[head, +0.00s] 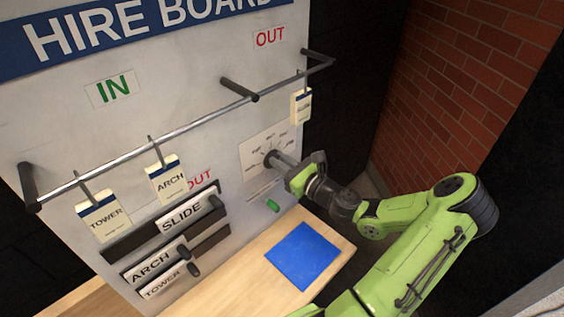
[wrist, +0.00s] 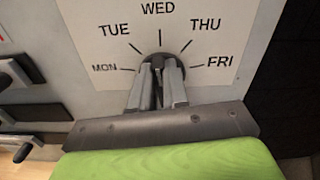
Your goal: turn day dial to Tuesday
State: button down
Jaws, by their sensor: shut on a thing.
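The day dial (wrist: 157,60) is a dark round knob on a white card (wrist: 100,17) with MON, TUE, WED, THU and FRI marked in an arc. In the head view the dial (head: 269,157) is on the lower right of the hire board. My gripper (wrist: 158,72) is shut on the dial's raised grip, one finger on each side. In the head view my gripper (head: 280,161) reaches in from the right. The grip appears to point up at WED, but the fingers partly hide it.
A metal rail (head: 200,120) above holds hanging tags, one (head: 301,106) close above the dial. A small green piece (head: 272,205) is below the dial. A blue mat (head: 303,256) lies on the wooden shelf (head: 240,283). A brick wall (head: 470,80) stands at right.

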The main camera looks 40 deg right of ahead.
jog(key=n+b, duration=0.1)
jog(key=n, duration=0.3)
jog(key=n+b, duration=0.1)
jog(key=n, duration=0.1)
jog(key=shift+a+f+b, duration=0.15)
jog(key=shift+a+b, duration=0.2)
jog(key=shift+a, duration=0.05)
jog(key=shift+n, duration=0.3)
jog(key=c, duration=1.1)
grip_release()
jog(key=shift+w, duration=0.1)
jog(key=s, duration=0.8)
jog(key=s+b, duration=0.1)
jog(key=s, duration=0.7)
jog(key=shift+d, duration=0.2)
jog(key=shift+w, duration=0.1)
